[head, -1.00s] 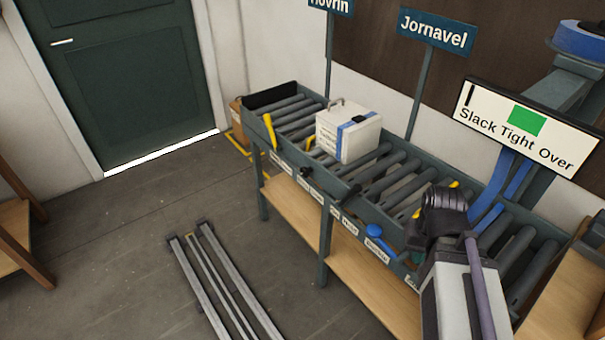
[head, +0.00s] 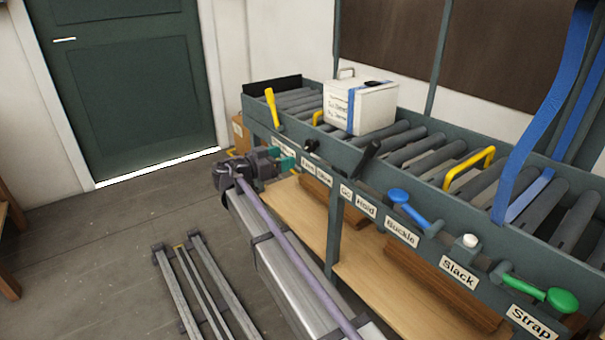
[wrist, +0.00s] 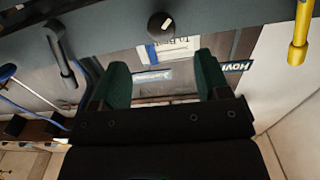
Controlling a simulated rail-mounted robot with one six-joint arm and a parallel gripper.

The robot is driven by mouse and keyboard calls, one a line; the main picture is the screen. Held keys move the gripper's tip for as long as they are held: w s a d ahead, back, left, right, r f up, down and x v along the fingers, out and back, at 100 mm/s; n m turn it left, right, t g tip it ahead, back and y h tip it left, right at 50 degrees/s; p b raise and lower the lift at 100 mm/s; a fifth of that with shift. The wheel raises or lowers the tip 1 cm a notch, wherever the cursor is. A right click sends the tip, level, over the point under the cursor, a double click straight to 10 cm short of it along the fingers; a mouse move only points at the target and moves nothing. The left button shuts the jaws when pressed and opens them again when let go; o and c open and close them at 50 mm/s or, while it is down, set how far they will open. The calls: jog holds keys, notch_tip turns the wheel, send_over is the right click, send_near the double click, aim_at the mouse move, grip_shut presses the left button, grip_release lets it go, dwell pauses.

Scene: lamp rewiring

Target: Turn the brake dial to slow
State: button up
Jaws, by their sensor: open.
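The brake dial appears to be the small black round knob (head: 311,146) on the front rail of the roller conveyor, between the yellow-handled lever and the black lever. In the wrist view the knob (wrist: 160,25) is above the gap between my fingers and has a pale pointer mark. The small labels under it are too blurred to read its setting. My gripper (wrist: 163,82) is open, with two green fingers and nothing between them. In the head view my gripper (head: 288,163) is at the front rail, left of and below the knob, apart from it.
A yellow-handled lever (head: 271,106) stands left of the knob, and a black lever (head: 366,160) right of it. Further right are a blue handle (head: 399,196), a white button (head: 470,240) and a green handle (head: 562,300). A white box (head: 375,108) sits on the rollers.

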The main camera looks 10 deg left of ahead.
aim_at(308, 147)
jog(key=x, duration=1)
jog(key=shift+w+d+r, duration=0.3)
jog(key=shift+r, duration=0.05)
jog(key=c, duration=0.9)
